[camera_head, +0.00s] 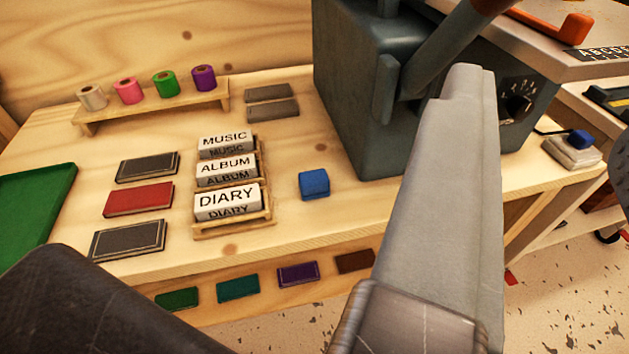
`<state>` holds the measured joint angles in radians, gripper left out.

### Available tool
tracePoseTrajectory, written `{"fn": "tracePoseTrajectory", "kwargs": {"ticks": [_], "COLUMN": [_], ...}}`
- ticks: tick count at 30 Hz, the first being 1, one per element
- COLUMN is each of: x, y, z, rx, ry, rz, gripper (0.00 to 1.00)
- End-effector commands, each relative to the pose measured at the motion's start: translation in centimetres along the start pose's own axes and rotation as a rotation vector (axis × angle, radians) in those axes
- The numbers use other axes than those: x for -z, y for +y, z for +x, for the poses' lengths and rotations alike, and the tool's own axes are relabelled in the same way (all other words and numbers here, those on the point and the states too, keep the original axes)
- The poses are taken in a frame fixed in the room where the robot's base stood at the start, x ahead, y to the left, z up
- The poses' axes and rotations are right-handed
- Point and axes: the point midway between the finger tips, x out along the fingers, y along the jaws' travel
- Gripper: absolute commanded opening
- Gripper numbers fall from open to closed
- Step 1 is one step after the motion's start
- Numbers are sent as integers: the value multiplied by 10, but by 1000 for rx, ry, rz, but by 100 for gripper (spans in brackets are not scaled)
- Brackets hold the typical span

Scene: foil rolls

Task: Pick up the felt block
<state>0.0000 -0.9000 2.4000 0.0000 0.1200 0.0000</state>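A small blue block (314,184), which looks like the felt block, sits on the wooden worktop right of the title stand. It stands clear of the things around it. A second, smaller blue piece (580,139) rests on pale pads at the far right, so I cannot be sure which is felt. My gripper (466,82) shows as a long grey shape on the right side, reaching up in front of the dark machine. It is to the right of the blue block and not touching it. I cannot tell whether its fingers are apart.
The dark grey machine (350,110) stands right behind the blue block. A wooden stand (235,230) holds DIARY, ALBUM and MUSIC plates to its left. Foil rolls (165,83) sit on a rack behind. Books and a green tray (35,205) lie left. Bare worktop lies before the block.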

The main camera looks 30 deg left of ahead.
Motion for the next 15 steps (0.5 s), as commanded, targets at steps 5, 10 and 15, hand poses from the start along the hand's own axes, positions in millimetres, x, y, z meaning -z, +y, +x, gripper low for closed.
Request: {"fn": "tracePoseTrajectory", "kwargs": {"ticks": [5,10,15], "x": [0,-1,-10], "y": [0,-1,-8], "z": [0,3,29], "rx": [0,2,25], "ry": [0,-10,-105], "rz": [0,-3,-30], "gripper": [34,58,75]}}
